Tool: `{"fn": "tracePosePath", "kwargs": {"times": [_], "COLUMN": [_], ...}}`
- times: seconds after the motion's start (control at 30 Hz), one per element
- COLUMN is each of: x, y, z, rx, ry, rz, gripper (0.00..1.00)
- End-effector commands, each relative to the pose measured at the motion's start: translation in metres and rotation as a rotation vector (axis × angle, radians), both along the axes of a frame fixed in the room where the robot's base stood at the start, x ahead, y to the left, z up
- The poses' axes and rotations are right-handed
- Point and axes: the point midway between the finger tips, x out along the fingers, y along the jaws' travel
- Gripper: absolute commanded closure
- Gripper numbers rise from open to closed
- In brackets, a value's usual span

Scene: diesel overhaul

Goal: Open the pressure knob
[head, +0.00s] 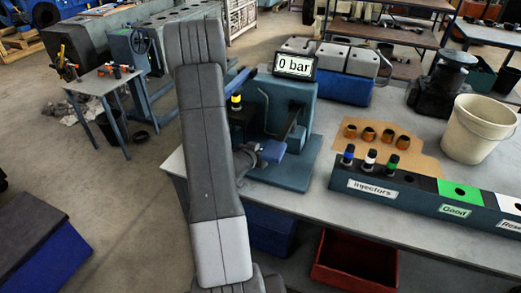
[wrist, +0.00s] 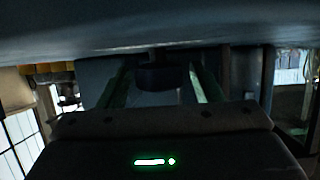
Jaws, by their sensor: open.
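The teal pressure tester (head: 290,105) stands on the workbench, with a display (head: 295,65) reading "0 bar". In the wrist view a dark round knob (wrist: 160,76), apparently the pressure knob, sits on a short stem ahead of my gripper (wrist: 160,88). The two greenish fingers are open, one on each side of the knob, with a visible gap on both sides. I cannot tell how far along the fingers the knob lies. In the head view my grey arm hides the left part of the tester, and I cannot make out the knob there.
An injector rack (head: 400,195) with several slots and a white bucket (head: 479,128) stand to the right on the bench. A cardboard piece (head: 420,160) holds several copper-coloured parts. A red bin (head: 355,265) is below. In the wrist view, a broad grey surface (wrist: 150,25) lies close along the top.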

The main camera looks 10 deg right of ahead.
Motion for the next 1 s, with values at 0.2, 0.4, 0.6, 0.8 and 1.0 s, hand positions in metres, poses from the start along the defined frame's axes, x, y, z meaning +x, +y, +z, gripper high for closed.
{"fn": "tracePosePath", "kwargs": {"times": [0.2,0.4,0.6,0.8,1.0], "x": [-0.0001,-0.0001,0.0006,0.0008,0.0013], "y": [0.0001,0.0001,-0.0011,-0.0012,-0.0009], "z": [0.0003,0.0,-0.0037,-0.004,-0.0024], "rx": [0.0,0.0,0.001,0.0,0.0], "ry": [0.0,-0.001,-0.006,-0.009,-0.01], "rz": [0.0,0.001,0.051,0.144,0.224], "gripper": [0.66,0.85,0.85,0.85,0.85]}}
